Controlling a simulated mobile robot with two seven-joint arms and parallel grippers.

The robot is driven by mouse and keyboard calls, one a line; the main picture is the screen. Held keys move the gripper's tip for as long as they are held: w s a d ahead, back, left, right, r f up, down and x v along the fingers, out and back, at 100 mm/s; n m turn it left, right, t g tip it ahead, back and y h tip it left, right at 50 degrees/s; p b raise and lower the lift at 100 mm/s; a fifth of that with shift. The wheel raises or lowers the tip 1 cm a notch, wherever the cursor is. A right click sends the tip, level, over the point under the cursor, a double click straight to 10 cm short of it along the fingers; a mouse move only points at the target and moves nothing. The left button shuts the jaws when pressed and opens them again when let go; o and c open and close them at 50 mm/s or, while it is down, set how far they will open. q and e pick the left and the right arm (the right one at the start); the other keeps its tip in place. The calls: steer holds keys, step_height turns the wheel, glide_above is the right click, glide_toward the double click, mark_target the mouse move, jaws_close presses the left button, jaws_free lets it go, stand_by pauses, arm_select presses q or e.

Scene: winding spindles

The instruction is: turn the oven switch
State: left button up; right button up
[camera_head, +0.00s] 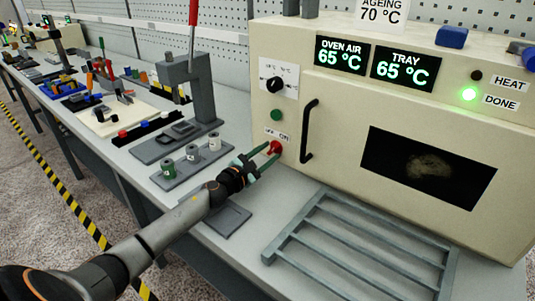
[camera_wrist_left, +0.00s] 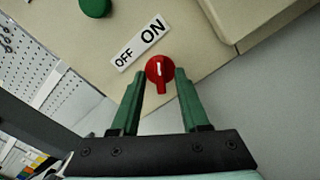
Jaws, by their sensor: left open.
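The oven (camera_head: 340,80) is a cream box at the right of the head view. Its red switch (camera_head: 274,147) sits low on the front, below an OFF/ON label. In the left wrist view the red switch (camera_wrist_left: 159,70) has a white pointer line and lies between my fingertips, with the OFF ON label (camera_wrist_left: 140,42) above it. My left gripper (camera_head: 257,160) has green fingers and is open around the switch, with a gap visible on each side in the wrist view (camera_wrist_left: 159,84). My right gripper is not in view.
A green button (camera_head: 276,115) and a black dial (camera_head: 274,85) are above the switch. The door handle (camera_head: 309,131) stands out just right of it. A grey rack (camera_head: 350,255) lies in front of the oven. A stand with spools (camera_head: 192,152) is left of my gripper.

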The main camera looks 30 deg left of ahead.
arm_select(q)
steer(key=shift+c, duration=0.2)
jaws_close()
stand_by(0.4)
